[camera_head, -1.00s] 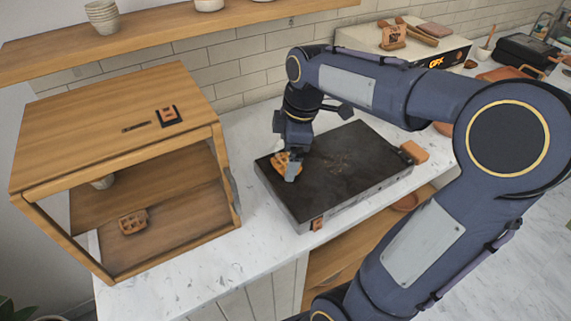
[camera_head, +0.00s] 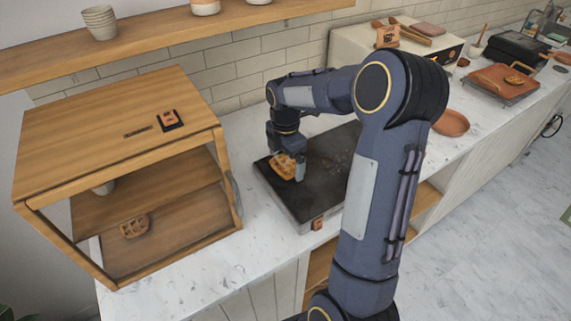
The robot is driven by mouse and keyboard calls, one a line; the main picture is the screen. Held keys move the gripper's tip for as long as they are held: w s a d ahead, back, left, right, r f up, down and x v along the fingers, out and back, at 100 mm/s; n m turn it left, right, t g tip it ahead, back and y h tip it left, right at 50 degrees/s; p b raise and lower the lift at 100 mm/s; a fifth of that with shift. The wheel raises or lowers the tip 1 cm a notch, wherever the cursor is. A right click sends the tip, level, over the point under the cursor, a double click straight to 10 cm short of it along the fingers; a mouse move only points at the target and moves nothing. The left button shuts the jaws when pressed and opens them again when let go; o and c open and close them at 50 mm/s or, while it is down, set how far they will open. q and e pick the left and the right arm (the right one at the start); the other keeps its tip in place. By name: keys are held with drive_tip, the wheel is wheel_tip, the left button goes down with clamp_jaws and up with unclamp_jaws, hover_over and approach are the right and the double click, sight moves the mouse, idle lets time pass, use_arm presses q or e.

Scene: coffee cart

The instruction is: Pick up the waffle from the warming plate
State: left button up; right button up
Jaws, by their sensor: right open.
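A golden-brown waffle (camera_head: 283,166) lies at the left end of the dark warming plate (camera_head: 327,173) on the white counter. My right gripper (camera_head: 290,168) points down at the waffle, with its fingers low beside it. The jaws are open; the fingers partly cover the waffle, and I cannot tell whether they touch it. My right arm hides the right part of the plate. My left gripper is out of view.
A wooden cabinet (camera_head: 115,146) with an open front stands on the left and has another waffle (camera_head: 134,226) inside. A wooden shelf (camera_head: 180,36) with cups (camera_head: 100,22) runs above. A terracotta plate (camera_head: 452,122) lies right of my arm. Marble counter (camera_head: 200,262) is bare in front.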

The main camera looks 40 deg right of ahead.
drive_tip(key=shift+f, duration=0.2)
drive_tip(key=c, duration=0.9)
